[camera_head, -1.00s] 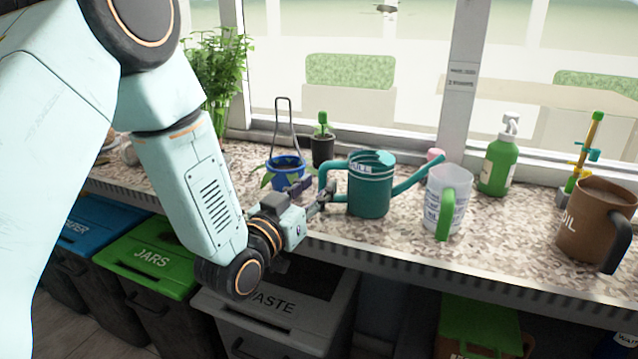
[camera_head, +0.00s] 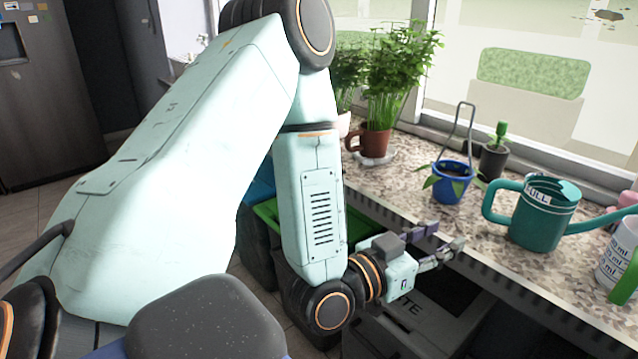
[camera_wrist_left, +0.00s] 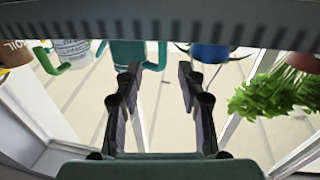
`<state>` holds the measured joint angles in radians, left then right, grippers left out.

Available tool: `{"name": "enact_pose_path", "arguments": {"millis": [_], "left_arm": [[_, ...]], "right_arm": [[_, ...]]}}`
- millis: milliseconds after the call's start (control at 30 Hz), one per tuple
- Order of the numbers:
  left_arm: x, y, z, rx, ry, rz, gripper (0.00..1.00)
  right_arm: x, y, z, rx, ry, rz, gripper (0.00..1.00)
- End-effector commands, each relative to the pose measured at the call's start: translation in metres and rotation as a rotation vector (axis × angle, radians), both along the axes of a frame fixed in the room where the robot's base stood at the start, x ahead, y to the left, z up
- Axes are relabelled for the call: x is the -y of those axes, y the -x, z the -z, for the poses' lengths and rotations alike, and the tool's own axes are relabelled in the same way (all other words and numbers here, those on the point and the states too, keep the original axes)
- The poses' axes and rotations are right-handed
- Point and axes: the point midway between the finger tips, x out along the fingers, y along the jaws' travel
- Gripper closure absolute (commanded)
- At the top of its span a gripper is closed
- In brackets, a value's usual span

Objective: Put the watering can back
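The teal watering can (camera_head: 540,222), marked FULL, stands upright on the speckled countertop. Its handle points left and its spout points right toward the measuring jug. My left gripper (camera_head: 437,243) is open and empty near the counter's front edge, to the left of the can and apart from its handle. In the left wrist view the gripper (camera_wrist_left: 157,85) shows two fingers spread with nothing between them. The can (camera_wrist_left: 128,52) shows there beyond the counter edge, partly cut off by it. My right gripper is not in view.
A blue pot (camera_head: 452,186) with a wire loop and a small dark pot (camera_head: 493,160) stand left of the can. A measuring jug (camera_head: 614,262) is at right. Potted greenery (camera_head: 398,70) stands further left. A waste bin (camera_head: 425,318) is below the counter.

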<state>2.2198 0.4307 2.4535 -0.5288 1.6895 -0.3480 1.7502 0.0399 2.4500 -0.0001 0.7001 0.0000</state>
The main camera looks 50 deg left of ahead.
Motion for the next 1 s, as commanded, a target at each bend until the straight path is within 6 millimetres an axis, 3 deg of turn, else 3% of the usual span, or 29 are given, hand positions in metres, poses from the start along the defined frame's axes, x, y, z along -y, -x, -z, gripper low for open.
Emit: {"name": "enact_pose_path", "arguments": {"millis": [67, 167, 200, 300, 400, 500, 633, 733, 1000], "left_arm": [[0.007, 0.01, 0.044, -0.155, -0.019, 0.018, 0.61], [0.015, 0.039, 0.12, -0.44, -0.044, 0.03, 0.61], [0.016, 0.058, 0.151, -0.566, -0.053, 0.027, 0.61], [0.015, 0.114, 0.217, -0.87, -0.074, 0.003, 0.61], [0.01, 0.178, 0.264, -1.145, -0.092, -0.042, 0.61], [0.005, 0.234, 0.29, -1.36, -0.108, -0.093, 0.61], [0.0, 0.28, 0.302, -1.528, -0.122, -0.146, 0.61], [-0.001, 0.294, 0.305, -1.575, -0.124, -0.164, 0.61], [-0.002, 0.295, 0.305, -1.579, -0.123, -0.166, 0.61]], "right_arm": [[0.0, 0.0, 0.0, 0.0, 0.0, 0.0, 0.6], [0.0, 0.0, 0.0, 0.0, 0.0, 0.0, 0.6], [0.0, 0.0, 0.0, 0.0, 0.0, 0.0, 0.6], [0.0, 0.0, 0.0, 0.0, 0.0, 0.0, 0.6], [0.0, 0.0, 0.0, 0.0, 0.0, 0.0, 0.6], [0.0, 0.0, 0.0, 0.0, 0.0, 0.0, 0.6], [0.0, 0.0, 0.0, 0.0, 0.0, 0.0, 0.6], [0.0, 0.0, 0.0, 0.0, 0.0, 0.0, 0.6], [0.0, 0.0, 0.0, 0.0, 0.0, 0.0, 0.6]]}}
